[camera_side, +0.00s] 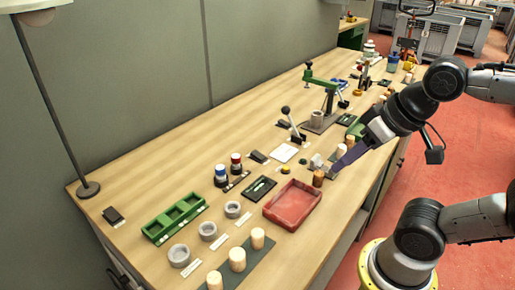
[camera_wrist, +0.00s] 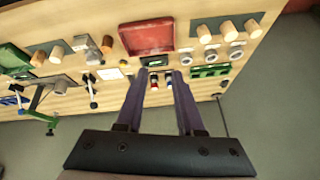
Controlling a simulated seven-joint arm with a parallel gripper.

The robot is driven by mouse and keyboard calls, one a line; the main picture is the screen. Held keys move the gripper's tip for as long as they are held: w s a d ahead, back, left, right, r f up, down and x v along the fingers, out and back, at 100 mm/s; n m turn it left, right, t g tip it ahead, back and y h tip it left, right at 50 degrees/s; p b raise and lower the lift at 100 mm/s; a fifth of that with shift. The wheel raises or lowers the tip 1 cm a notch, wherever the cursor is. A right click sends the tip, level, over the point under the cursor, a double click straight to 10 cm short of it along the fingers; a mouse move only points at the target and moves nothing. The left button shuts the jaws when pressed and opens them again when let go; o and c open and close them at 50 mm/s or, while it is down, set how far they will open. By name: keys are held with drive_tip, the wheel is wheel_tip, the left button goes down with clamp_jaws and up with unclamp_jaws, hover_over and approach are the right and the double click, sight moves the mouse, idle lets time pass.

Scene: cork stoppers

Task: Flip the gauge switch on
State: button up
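I cannot tell for sure which part is the gauge switch. A flat dark device with a pale green window (camera_side: 262,188) lies behind the red tray, and it also shows in the wrist view (camera_wrist: 155,61). A small black box (camera_side: 258,156) lies farther along the bench. A lever with a black knob (camera_side: 286,111) stands near a white card; its knob shows in the wrist view (camera_wrist: 93,105). My gripper (camera_side: 337,167) is above the bench's front side, right of the red tray. In the wrist view its two purple fingers (camera_wrist: 160,75) are apart with nothing between them.
The red tray (camera_side: 271,211) and a cork stopper (camera_side: 318,179) are near my gripper. Blue-capped and red-capped bottles (camera_side: 221,176) (camera_side: 236,164), a green tray (camera_side: 158,230), grey rings (camera_side: 207,231) and a green-armed press (camera_side: 322,82) also stand on the bench. The back left is mostly clear.

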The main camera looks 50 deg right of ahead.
drive_tip(key=w+r+m, duration=0.3)
drive_tip(key=r, duration=0.1)
drive_tip(key=shift+w, duration=0.4)
drive_tip(key=c, duration=0.5)
drive_tip(key=w+r+m, duration=0.1)
drive_tip(key=w+m, duration=0.1)
drive_tip(key=w, duration=0.1)
drive_tip(key=w+d+r+m, duration=0.1)
drive_tip(key=shift+w+r, duration=0.3)
drive_tip(key=shift+w, duration=0.1)
clamp_jaws()
drive_tip(key=w+d+f+m+g, duration=0.15)
drive_tip(key=w+d+m, duration=0.25)
drive_tip(key=w, duration=0.6)
drive_tip(key=w+d+f+m+g, duration=0.15)
drive_tip(key=w+d+m, duration=0.25)
drive_tip(key=w, duration=0.5)
drive_tip(key=w+d+f, duration=0.1)
drive_tip(key=d+f, duration=0.1)
drive_tip(key=f, duration=0.2)
drive_tip(key=w+d+f+m, duration=0.1)
drive_tip(key=w+d+f, duration=0.1)
drive_tip(key=f, duration=0.3)
drive_tip(key=shift+w+d+f+g, duration=0.3)
drive_tip(key=shift+d+g, duration=0.1)
drive_tip(key=shift+d, duration=0.4)
